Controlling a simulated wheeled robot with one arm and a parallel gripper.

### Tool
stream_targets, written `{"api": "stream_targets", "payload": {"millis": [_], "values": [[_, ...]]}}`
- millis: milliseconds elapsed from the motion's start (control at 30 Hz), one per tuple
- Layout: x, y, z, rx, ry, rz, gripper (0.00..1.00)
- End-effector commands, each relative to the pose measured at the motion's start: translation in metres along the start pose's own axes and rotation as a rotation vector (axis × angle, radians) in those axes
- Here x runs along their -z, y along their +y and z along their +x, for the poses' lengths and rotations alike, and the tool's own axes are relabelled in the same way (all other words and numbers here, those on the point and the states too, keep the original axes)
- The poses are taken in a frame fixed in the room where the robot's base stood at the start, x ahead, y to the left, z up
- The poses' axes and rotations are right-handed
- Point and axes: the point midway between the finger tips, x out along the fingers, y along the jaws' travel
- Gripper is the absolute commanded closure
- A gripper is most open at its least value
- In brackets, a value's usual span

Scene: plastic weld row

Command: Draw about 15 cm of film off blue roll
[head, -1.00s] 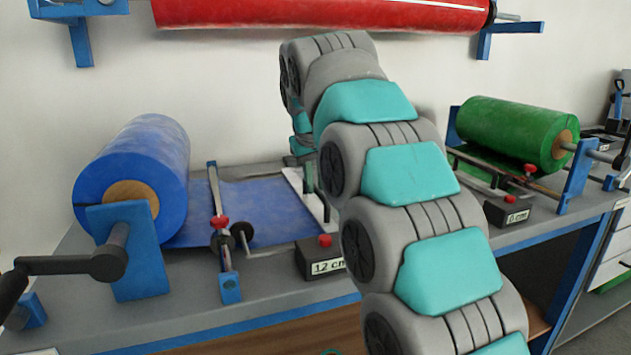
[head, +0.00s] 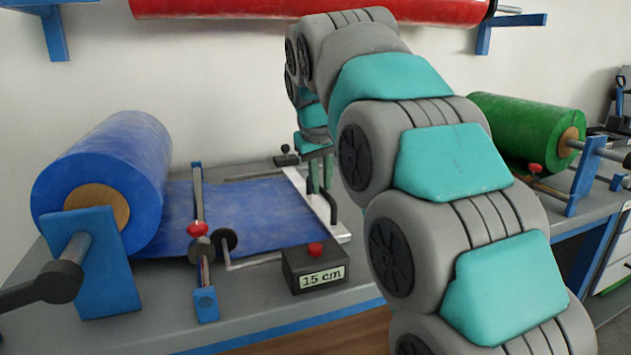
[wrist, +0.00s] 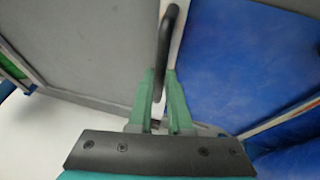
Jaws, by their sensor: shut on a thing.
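The blue roll (head: 115,170) sits on a blue stand at the left. Its blue film (head: 262,218) lies flat on the bench, passing under a crossbar (head: 199,215) with a red knob and reaching a white bar (head: 296,181) at its right end. The counter box (head: 318,268) reads 15 cm. My gripper (head: 320,178) is at the white bar, partly behind my arm. In the wrist view, its green fingers (wrist: 160,100) are shut on the black handle (wrist: 166,45) of the bar, with the film (wrist: 245,60) to the right.
A green roll (head: 530,130) stands on its own blue stand at the right, partly behind my arm. A red roll (head: 320,8) is on the wall above. A crank handle (head: 45,290) sticks out at the front left.

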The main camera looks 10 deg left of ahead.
Motion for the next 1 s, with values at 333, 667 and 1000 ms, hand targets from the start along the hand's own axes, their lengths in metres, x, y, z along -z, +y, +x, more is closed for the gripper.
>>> {"api": "stream_targets", "payload": {"millis": [333,667,1000], "values": [[0.001,0.0,0.0,0.0,0.002,0.0,0.69],[0.001,0.0,0.0,0.001,0.001,0.0,0.53],[0.003,0.0,-0.022,0.0,0.006,0.0,0.53]]}}
